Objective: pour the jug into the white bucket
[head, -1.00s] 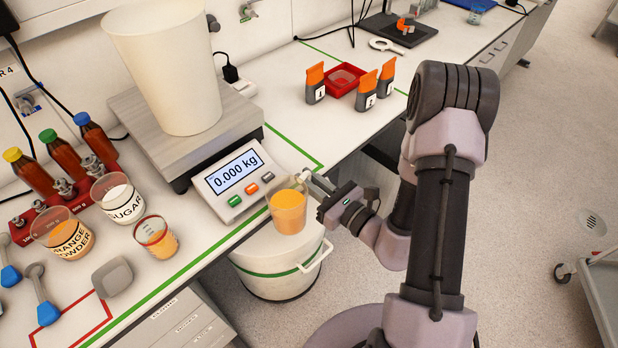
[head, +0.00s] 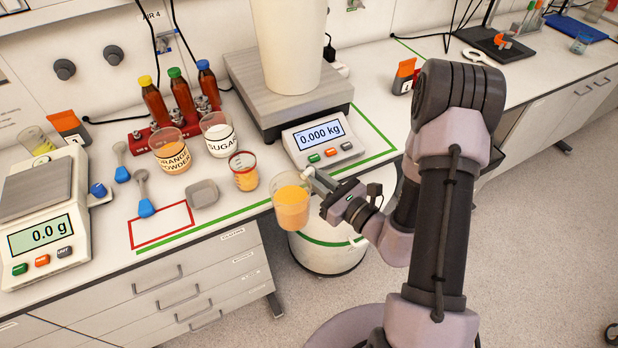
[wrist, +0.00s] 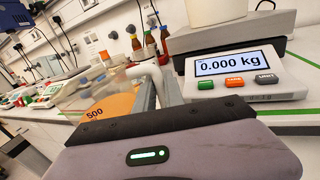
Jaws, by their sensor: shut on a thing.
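My gripper (head: 320,184) is shut on the handle of a clear jug (head: 291,207) holding orange juice. The jug is upright, out past the bench's front edge. In the wrist view the jug (wrist: 100,105) is at the left, with its pale handle between my fingers. A tall, off-white bucket (head: 286,45) stands on the large scale (head: 240,75), behind and above the jug; its top is cut off in the head view. A second white bucket with a green band (head: 325,258) stands on the floor below, partly hidden by the jug and my arm.
The scale display (head: 320,135) reads 0.000 kg. A small beaker of orange powder (head: 244,178), a sugar beaker (head: 217,133) and an orange powder beaker (head: 170,155) stand left of it. Brown bottles (head: 181,95) stand behind. A balance (head: 40,215) is at far left.

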